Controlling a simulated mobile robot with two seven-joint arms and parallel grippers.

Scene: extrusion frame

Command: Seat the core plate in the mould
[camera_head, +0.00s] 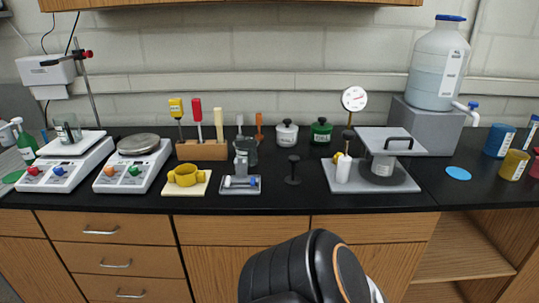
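A flat light-grey square plate (375,137) with a black bar handle is at the right of the bench, and it looks most like the core plate. It is above a short grey cylinder (382,168) with a label, on a wider grey base plate (345,186). The overhead plate hides the cylinder's top, so I cannot tell whether they touch. I cannot tell for certain which part is the mould. Neither of my grippers shows in the head view.
A dial gauge (354,98) stands behind the base plate. A grey block (428,125) carrying a large jug (438,65) is behind right. A black weight-like piece (293,170) stands left. A blue disc (458,173) lies right. The bench front (300,200) is mostly clear.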

